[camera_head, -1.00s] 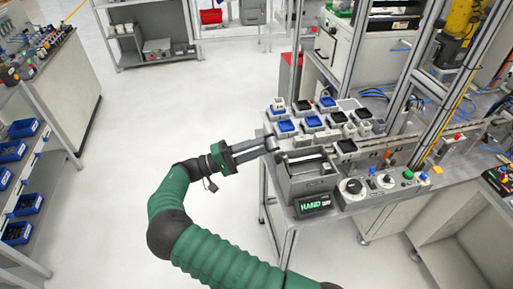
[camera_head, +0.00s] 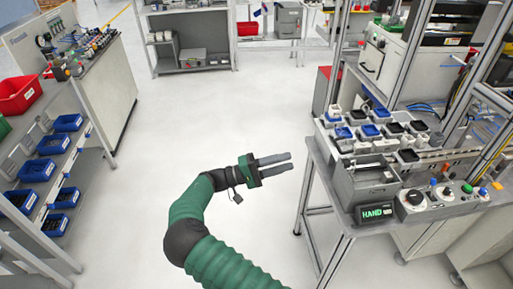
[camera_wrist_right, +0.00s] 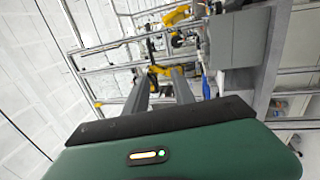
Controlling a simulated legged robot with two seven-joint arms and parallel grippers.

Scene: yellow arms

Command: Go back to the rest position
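My right gripper (camera_head: 290,162) is on the dark green arm that comes up from the bottom of the head view. Its two grey fingers point right and are apart, with a gap between them and nothing held. It is over bare floor, to the left of the workstation table and clear of its edge. In the right wrist view the two fingers (camera_wrist_right: 163,84) also stand apart and empty. My left gripper is in neither view.
The workstation table (camera_head: 319,165) at right carries a grey box (camera_head: 362,187), a HAND display (camera_head: 376,212) and several small blue, black and white parts. A rack with blue bins (camera_head: 53,144) stands at left. The floor (camera_head: 205,120) between them is clear.

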